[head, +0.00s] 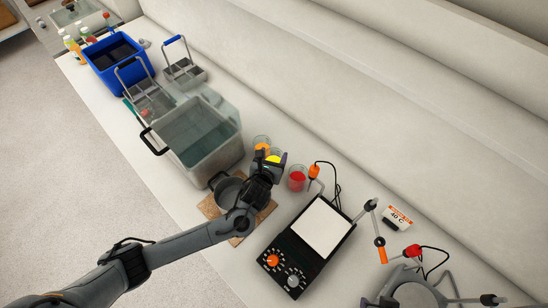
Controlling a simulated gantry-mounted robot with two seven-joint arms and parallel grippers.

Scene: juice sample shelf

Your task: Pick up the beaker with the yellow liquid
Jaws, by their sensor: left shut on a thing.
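My left gripper (270,162) is shut on the beaker with yellow liquid (274,155), among the beakers on the counter. The gripper hides much of this beaker, and I cannot tell whether its base touches the counter. A beaker with orange liquid (262,142) is just behind and to the left of it. A beaker with red liquid (297,178) stands to the right. My right gripper is not clearly in view.
A clear water tank (205,150) stands left of the beakers. A metal pot (226,189) on a cork mat (208,208) is under my left arm. A black hot plate (293,284) is at the right. A blue crate (131,84) is farther back.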

